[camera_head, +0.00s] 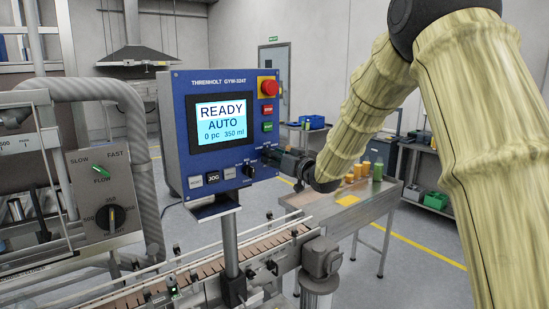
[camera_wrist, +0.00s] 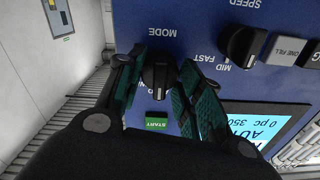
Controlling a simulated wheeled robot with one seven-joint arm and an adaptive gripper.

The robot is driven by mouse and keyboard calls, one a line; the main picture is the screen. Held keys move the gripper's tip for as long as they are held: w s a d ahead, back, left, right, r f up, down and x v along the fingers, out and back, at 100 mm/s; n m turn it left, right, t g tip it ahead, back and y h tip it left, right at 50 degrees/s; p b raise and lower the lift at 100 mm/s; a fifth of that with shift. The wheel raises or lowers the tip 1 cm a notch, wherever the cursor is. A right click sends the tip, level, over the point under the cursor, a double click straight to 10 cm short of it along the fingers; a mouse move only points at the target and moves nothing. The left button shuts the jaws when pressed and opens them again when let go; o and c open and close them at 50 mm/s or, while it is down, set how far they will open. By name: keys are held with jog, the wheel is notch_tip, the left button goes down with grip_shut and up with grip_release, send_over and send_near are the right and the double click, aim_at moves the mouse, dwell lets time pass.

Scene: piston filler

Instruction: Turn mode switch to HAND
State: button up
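The mode switch (camera_wrist: 158,76) is a black knob under the upside-down word MODE on the blue control panel (camera_head: 217,80). In the wrist view my gripper (camera_wrist: 161,72) has one green-padded finger on each side of the knob. The fingers are apart, and I cannot tell whether either pad touches the knob. In the head view my gripper (camera_head: 268,155) is at the panel's lower right edge and hides the mode switch. The screen (camera_head: 222,122) reads READY, AUTO, 0 pc, 350 ml. The knob's pointer position label is not readable.
A green START button (camera_wrist: 156,124) lies close to the fingers. A speed knob (camera_wrist: 241,45) is beside them. A red emergency button (camera_head: 268,87) sits at the panel's upper right. A conveyor (camera_head: 190,275) runs below, and a bottle table (camera_head: 345,213) stands behind my gripper.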

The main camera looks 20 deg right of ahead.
jog(key=shift+f+b, duration=0.1)
jog(key=shift+b, duration=0.3)
jog(key=n+b, duration=0.9)
jog(key=shift+r+b, duration=0.2)
jog(key=shift+b, duration=0.1)
dwell(0.4)
jog(key=o, duration=1)
jog(key=shift+o, duration=0.2)
